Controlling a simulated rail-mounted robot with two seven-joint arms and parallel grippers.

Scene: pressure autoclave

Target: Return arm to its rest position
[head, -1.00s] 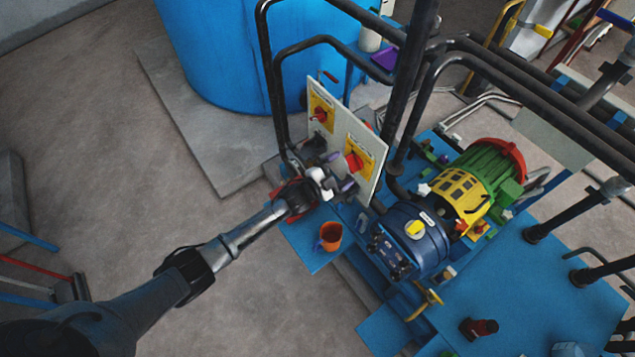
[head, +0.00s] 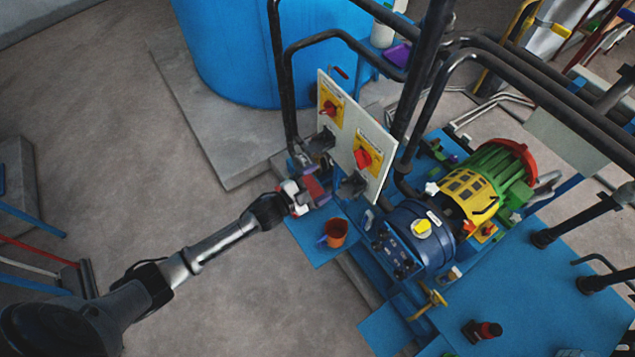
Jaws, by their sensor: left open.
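My left arm comes in from the lower left. My left gripper (head: 338,162) is open, its two fingers spread apart in front of the white panel (head: 351,135). The panel carries two red rotary switches on yellow plates, the upper switch (head: 329,108) and the lower switch (head: 363,157). The fingers are near the panel's lower left edge, below and left of the lower switch. I see nothing held between them. Whether a fingertip touches the panel cannot be told. My right gripper is not in view.
An orange cup (head: 333,233) stands on a blue platform just below the gripper. A blue tank (head: 262,55) is behind. Black pipes (head: 283,75) rise beside the panel. A blue, yellow and green pump unit (head: 470,195) is at the right.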

